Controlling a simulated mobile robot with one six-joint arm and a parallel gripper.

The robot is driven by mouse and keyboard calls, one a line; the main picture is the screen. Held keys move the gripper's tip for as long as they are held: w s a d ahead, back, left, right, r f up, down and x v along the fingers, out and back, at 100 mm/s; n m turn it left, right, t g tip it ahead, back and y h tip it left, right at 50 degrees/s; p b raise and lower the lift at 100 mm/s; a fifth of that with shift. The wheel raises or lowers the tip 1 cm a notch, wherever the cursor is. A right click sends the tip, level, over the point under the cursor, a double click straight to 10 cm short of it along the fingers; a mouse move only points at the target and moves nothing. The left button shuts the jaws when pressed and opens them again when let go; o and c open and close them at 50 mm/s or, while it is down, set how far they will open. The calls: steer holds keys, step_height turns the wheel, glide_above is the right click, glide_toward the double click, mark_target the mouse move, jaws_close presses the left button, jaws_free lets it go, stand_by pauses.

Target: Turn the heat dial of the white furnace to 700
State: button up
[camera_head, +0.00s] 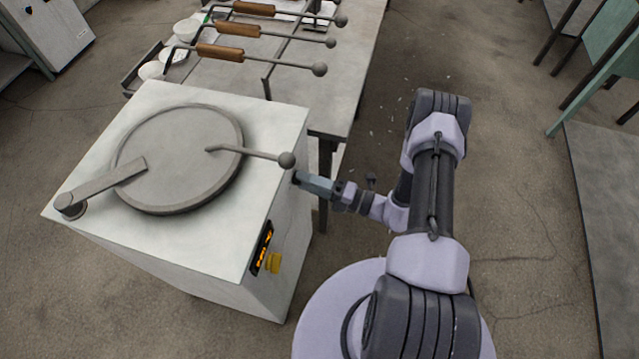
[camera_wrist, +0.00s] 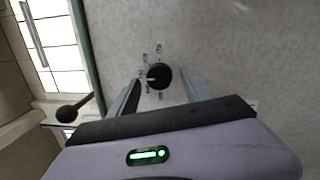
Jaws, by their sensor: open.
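The white furnace (camera_head: 165,252) stands at left in the head view, with a round grey lid on top and a lit orange display (camera_head: 262,248) on its right side. In the wrist view, the black round heat dial (camera_wrist: 158,76) sits on the furnace's pale side panel (camera_wrist: 245,45). Small labels surround it, too small to read surely; a white pointer mark shows at its left. My gripper (camera_head: 302,179) is beside the furnace's right side. In the wrist view its open fingers (camera_wrist: 161,82) lie either side of the dial; contact cannot be told. The dial is hidden in the head view.
A yellow part (camera_head: 273,264) is below the display. Open floor lies to the right of the table.

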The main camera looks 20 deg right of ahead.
steer(key=p+v, duration=0.2)
steer(key=v, duration=1.5)
steer(key=shift+s+p, duration=0.2)
steer(key=shift+p, duration=0.2)
steer(key=shift+d, duration=0.1)
steer(key=w+a+r+n+g+h, duration=0.1)
steer(key=a+r+n+g, duration=0.25)
steer(key=r+n, duration=0.35)
steer(key=w+a+r+n+g+h, duration=0.1)
steer(key=a+r+n+g+h, duration=0.1)
steer(key=r+n+g, duration=0.4)
steer(key=a+r+n+g+h, duration=0.1)
steer(key=a+r+n+g, duration=0.15)
steer(key=r+n, duration=0.5)
steer(key=s+a+r+n+t+h, duration=0.3)
steer(key=s+a+r+n+h, duration=0.1)
steer(key=r+n, duration=0.4)
steer(key=s+a+r+n+t+h, duration=0.2)
steer(key=s+a+r+n+h, duration=0.2)
steer(key=r+n, duration=0.4)
steer(key=shift+s+a+r+n+t, duration=0.2)
steer(key=shift+s+a+n+t, duration=0.25)
steer(key=shift+s+n, duration=0.2)
